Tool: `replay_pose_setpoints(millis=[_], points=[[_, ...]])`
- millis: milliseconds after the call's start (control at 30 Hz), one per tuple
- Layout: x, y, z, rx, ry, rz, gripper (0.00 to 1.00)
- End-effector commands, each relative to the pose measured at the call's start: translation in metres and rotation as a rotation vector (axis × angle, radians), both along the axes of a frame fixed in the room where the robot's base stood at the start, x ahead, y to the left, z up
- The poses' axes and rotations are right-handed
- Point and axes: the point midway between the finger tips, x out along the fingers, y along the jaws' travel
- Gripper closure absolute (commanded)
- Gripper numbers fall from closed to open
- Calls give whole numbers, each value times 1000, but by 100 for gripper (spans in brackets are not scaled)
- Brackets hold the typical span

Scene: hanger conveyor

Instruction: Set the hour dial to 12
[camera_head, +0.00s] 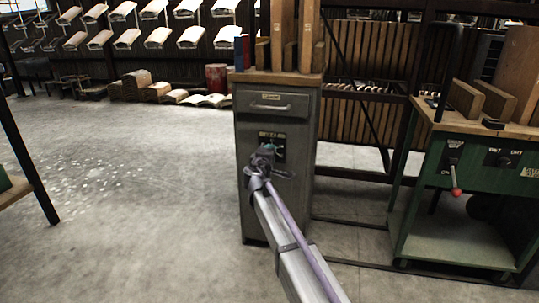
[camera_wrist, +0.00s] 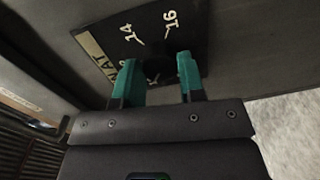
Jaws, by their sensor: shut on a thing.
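The hour dial is a dark knob (camera_wrist: 183,66) on a black plate (camera_wrist: 150,38) with white numerals. In the wrist view "14" and "16" are legible above the knob; the other marks are partly hidden by my fingers. In the head view the plate (camera_head: 279,148) is on the front of a grey cabinet (camera_head: 272,112), below its drawer. My gripper (camera_wrist: 158,82) has teal fingertips at the plate and is shut on the knob. It reaches the cabinet front in the head view (camera_head: 264,154) and hides part of the plate. I cannot tell which number the knob points to.
A drawer handle (camera_head: 269,107) is just above the dial plate. A green bench (camera_head: 488,160) with switches and a red-knobbed lever (camera_head: 455,191) stands to the right. Open concrete floor (camera_head: 130,200) lies to the left. A red drum (camera_head: 216,78) and boxes line the back.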

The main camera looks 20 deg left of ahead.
Motion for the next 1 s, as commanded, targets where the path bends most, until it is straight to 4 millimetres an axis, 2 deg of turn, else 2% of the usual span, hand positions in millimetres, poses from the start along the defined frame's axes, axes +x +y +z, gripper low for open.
replay_pose_setpoints(millis=[600, 1000], points=[[-1, -1, 0, 571, 70, 0, 87], [-1, -1, 0, 826, 101, 0, 87]])
